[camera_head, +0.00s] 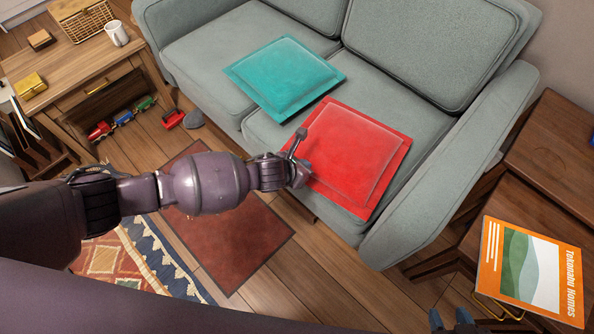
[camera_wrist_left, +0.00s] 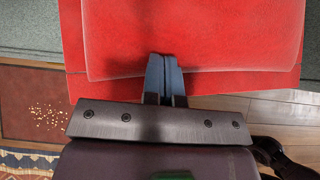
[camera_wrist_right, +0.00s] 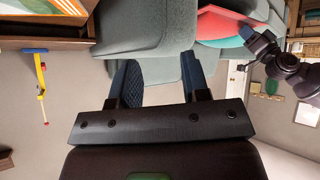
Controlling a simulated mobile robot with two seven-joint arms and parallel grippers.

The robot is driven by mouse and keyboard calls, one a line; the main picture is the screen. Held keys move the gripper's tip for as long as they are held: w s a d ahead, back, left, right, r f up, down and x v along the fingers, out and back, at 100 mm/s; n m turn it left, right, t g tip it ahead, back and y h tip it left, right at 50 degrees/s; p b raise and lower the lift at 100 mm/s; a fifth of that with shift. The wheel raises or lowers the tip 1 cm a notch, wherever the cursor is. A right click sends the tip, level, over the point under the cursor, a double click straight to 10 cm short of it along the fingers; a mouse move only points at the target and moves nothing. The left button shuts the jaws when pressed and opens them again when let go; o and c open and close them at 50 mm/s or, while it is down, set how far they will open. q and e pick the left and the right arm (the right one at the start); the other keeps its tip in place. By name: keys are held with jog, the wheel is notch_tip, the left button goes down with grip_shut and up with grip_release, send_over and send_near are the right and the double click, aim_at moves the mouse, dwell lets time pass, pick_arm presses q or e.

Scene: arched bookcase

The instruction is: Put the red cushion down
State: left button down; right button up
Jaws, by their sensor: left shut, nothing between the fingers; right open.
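The red cushion (camera_head: 355,155) lies on the right part of the grey sofa seat, right of a teal cushion. It fills the upper part of the left wrist view (camera_wrist_left: 190,35), and a sliver shows in the right wrist view (camera_wrist_right: 222,15). My left gripper (camera_head: 303,168) is at the cushion's front-left edge. In the left wrist view its fingers (camera_wrist_left: 165,75) are together with nothing between them, overlapping the cushion's near edge; I cannot tell whether they touch it. My right gripper (camera_head: 450,318) is open and empty, low at the bottom right, away from the cushion.
The teal cushion (camera_head: 284,78) lies on the left seat. The sofa's right armrest (camera_head: 450,165) stands beside the red cushion. An orange book (camera_head: 530,268) rests on dark wooden furniture at right. A wooden desk (camera_head: 80,75) and toy train (camera_head: 122,118) are at left. Floor in front shows rugs.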

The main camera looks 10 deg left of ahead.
aim_at(320, 150)
pick_arm(q)
jog(key=w+d, duration=0.1)
jog(key=w, duration=0.1)
jog(key=w+d+b, duration=0.1)
jog(key=w+d, duration=0.3)
jog(key=shift+w+f, duration=0.25)
jog(key=shift+w, duration=0.1)
jog(key=shift+w+d+r+b, duration=0.15)
jog(key=shift+w+d+b, duration=0.25)
jog(key=shift+w, duration=0.2)
pick_arm(e)
jog(key=shift+w+a+n, duration=0.3)
jog(key=shift+w+n, duration=0.1)
jog(key=shift+w, duration=0.15)
pick_arm(q)
jog(key=shift+s+a, duration=0.1)
